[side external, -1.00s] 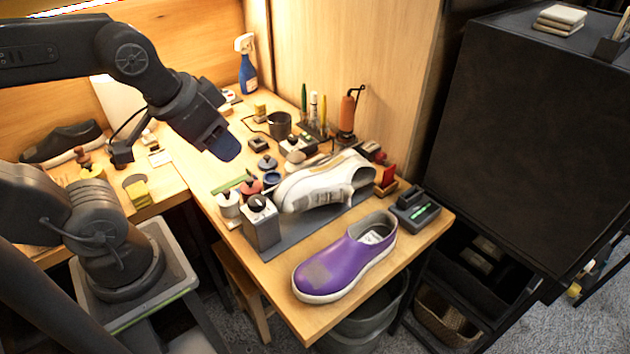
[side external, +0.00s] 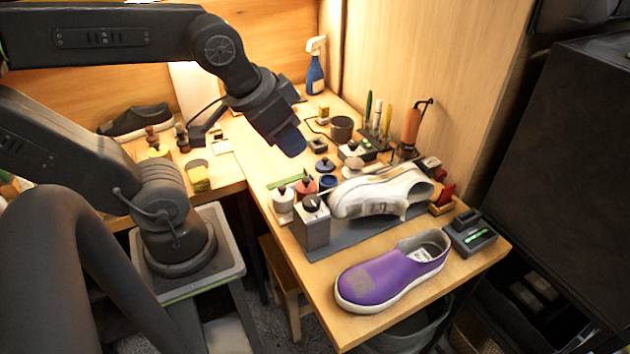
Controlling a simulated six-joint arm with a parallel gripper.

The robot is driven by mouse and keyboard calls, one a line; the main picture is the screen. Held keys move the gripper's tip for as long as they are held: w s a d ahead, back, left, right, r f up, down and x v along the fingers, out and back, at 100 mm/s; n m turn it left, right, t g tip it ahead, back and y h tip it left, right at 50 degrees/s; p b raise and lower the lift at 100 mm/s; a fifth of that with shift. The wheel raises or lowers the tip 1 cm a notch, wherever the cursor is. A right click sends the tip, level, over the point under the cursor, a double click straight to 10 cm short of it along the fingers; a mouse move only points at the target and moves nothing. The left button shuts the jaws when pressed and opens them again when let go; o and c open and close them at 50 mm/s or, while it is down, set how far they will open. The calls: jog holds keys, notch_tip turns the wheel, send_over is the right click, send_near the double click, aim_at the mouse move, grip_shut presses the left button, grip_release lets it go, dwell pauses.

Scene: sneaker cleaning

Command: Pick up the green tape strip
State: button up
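A thin green strip (side external: 286,182), which looks like the tape strip, lies on the wooden table behind the small lidded jars. It is small and partly hidden by the jars. My gripper (side external: 291,146), with dark blue fingers, hangs above the table, above and behind the strip and clear of it. The fingers overlap from this angle, so I cannot tell whether they are open or shut. I see nothing held in them.
Jars (side external: 305,188), a grey box with a knob (side external: 311,228) and a white sneaker (side external: 375,193) crowd the area near the strip. A purple shoe (side external: 391,277) lies at the table's front. A black cup (side external: 341,128) and upright tools stand at the back right.

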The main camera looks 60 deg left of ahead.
jog(key=w+a+f+n+g, duration=0.2)
jog(key=w+a+n, duration=0.45)
jog(key=w, duration=0.25)
jog(key=n+g, duration=0.4)
jog(key=n, duration=0.7)
send_over(304, 168)
notch_tip(304, 168, down, 15)
jog(key=shift+n, duration=0.25)
jog(key=f, duration=0.9)
jog(key=shift+w+a, duration=0.1)
jog(key=shift+a, duration=0.15)
jog(key=shift+d+f, duration=0.15)
jog(key=shift+f, duration=1.25)
jog(key=shift+d+f, duration=0.1)
jog(key=shift+f, duration=1.3)
jog(key=shift+c, duration=0.5)
grip_shut()
